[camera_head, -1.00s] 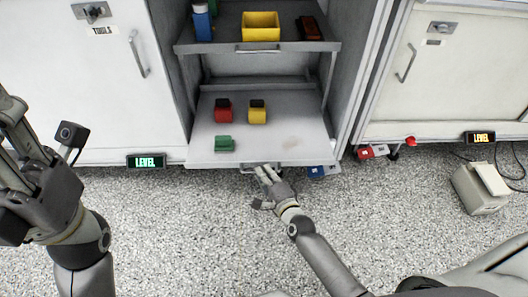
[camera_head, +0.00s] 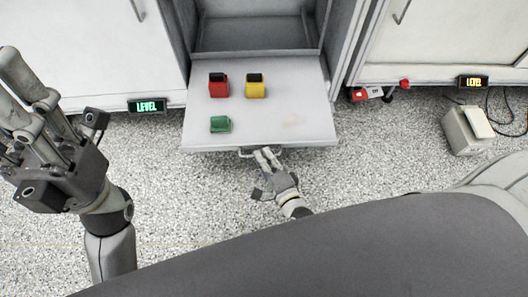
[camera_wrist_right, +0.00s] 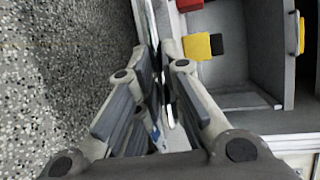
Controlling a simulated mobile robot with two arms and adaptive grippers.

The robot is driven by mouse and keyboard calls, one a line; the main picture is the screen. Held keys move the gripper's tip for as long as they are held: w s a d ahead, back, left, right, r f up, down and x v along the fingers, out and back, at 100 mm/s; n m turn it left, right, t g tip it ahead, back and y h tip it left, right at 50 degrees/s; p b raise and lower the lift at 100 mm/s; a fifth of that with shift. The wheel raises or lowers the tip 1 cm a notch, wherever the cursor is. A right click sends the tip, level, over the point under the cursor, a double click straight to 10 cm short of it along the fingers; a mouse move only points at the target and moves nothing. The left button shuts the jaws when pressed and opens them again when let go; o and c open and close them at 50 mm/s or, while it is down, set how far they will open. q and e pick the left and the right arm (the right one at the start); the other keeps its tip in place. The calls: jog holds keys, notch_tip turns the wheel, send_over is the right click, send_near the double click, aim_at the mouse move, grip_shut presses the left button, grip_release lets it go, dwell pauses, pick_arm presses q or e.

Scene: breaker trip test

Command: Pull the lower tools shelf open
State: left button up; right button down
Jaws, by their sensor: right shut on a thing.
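The lower tools shelf (camera_head: 268,118) is a light grey pull-out tray. It sticks well out of the open cabinet in the head view. My right gripper (camera_head: 265,158) is at its front edge, with the fingers shut on the shelf handle (camera_head: 246,153). In the right wrist view the fingers (camera_wrist_right: 160,60) close around the thin handle beside the shelf's edge. A red block (camera_head: 218,86), a yellow block (camera_head: 255,87) and a green piece (camera_head: 220,124) are on the shelf. My left gripper (camera_head: 18,90) is open and empty at the far left, away from the shelf.
The cabinet interior (camera_head: 255,35) is open behind the shelf. A lit green LEVEL display (camera_head: 147,106) is at the left, and a yellow one (camera_head: 473,82) at the right. A beige box (camera_head: 465,130) with cables stands on the right. The speckled floor before the shelf is clear.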

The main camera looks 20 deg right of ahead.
jog(key=c, duration=1.8)
grip_release()
jog(key=v, duration=1.2)
